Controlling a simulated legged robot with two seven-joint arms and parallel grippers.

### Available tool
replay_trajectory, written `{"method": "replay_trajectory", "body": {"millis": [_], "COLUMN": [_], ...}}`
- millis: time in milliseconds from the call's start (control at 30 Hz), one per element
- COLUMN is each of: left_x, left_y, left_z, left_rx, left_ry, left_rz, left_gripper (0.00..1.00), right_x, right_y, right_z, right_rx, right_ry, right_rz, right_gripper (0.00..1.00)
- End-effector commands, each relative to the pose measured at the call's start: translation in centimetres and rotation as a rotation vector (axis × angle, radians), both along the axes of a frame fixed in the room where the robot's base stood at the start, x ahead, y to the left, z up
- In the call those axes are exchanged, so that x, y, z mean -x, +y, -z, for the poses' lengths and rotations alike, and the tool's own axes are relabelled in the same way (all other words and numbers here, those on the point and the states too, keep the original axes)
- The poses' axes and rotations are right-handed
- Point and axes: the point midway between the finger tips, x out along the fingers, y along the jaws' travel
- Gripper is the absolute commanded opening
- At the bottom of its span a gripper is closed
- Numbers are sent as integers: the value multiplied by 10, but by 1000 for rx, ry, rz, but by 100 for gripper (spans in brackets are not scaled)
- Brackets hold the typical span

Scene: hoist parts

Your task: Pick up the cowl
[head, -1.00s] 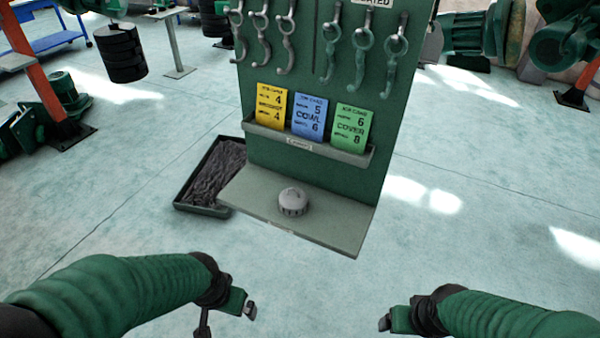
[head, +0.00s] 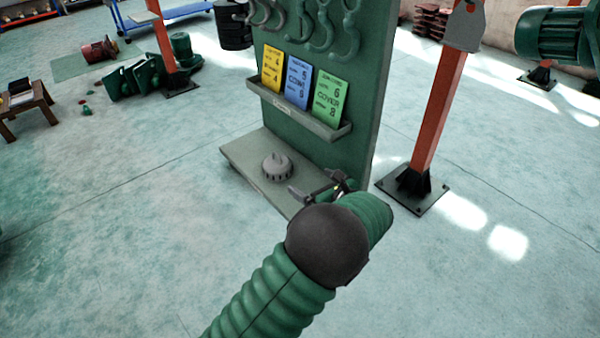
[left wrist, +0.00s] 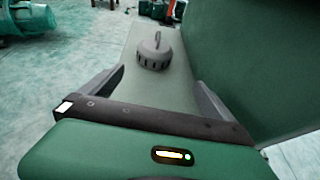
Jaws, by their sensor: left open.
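The cowl is a small round grey cap with slots around its side and a raised piece on top. It sits upright on the grey shelf (head: 240,158) at the foot of the green board; the cowl (head: 277,165) is left of my gripper in the head view. My left gripper (head: 314,187) is open and empty over the right end of the shelf, apart from the cowl. In the left wrist view the cowl (left wrist: 153,52) is ahead, between the lines of the two spread fingers (left wrist: 160,80). My right gripper is out of view.
The green board (head: 364,100) rises behind the shelf, with a tray (head: 300,112) of yellow, blue and green cards and grey hooks above. An orange post (head: 440,110) stands to the right.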

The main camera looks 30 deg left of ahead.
Motion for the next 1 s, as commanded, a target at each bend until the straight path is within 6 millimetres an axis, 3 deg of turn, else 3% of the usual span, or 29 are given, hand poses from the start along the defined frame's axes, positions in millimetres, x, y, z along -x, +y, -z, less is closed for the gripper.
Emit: {"method": "replay_trajectory", "body": {"millis": [300,567,833,1000], "left_x": [-32,-49,-68,-70], "left_y": [66,86,132,136], "left_z": [30,38,53,54], "left_rx": [0,-9,0,-1], "left_ry": [2,0,1,1], "left_rz": [-10,-7,-7,-6], "left_gripper": [100,100,100,100], "right_x": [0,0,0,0], "right_y": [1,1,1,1], "right_z": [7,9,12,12], "right_rx": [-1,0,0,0], "right_ry": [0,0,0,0], "right_rz": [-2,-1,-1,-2], "right_gripper": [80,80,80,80]}}
